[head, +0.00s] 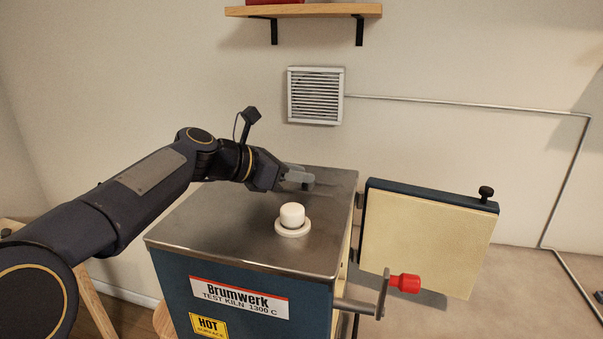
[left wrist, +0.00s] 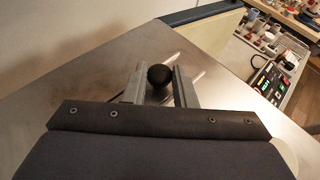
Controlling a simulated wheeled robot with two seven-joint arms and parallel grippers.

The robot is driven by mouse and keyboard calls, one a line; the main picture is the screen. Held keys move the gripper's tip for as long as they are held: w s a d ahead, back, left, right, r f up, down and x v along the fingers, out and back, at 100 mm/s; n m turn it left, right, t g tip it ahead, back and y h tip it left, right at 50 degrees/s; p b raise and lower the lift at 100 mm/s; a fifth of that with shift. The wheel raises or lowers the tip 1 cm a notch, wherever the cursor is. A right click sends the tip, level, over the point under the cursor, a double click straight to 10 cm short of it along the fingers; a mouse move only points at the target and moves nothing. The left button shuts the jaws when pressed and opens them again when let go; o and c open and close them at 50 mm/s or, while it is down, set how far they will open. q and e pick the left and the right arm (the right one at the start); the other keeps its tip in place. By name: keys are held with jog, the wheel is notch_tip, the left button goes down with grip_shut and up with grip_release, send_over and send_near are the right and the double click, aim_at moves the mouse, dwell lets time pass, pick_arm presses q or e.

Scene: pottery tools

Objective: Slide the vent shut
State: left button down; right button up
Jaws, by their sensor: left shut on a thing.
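The kiln (head: 200,245) is a blue box with a bare metal top. My left gripper (head: 308,182) is low over the back of that top. In the left wrist view, the left gripper (left wrist: 160,82) has its two grey fingers on either side of a round black knob (left wrist: 159,75), shut on it. I take this knob to be the vent's handle. Thin pale lines, perhaps rails or a slot, show beside the fingers on the metal top. The vent plate and its opening are mostly hidden by the fingers. My right gripper is not in view.
A white plug (head: 292,216) on a round collar stands on the kiln top, in front of the gripper. A wall grille (head: 315,96) is behind.

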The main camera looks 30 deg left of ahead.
pick_arm(q)
jog(key=c, duration=1.2)
grip_release()
jog(key=shift+a, duration=0.3)
jog(key=shift+d, duration=0.1)
jog(key=v, duration=0.8)
jog(key=shift+d+b, duration=0.1)
jog(key=shift+b, duration=0.2)
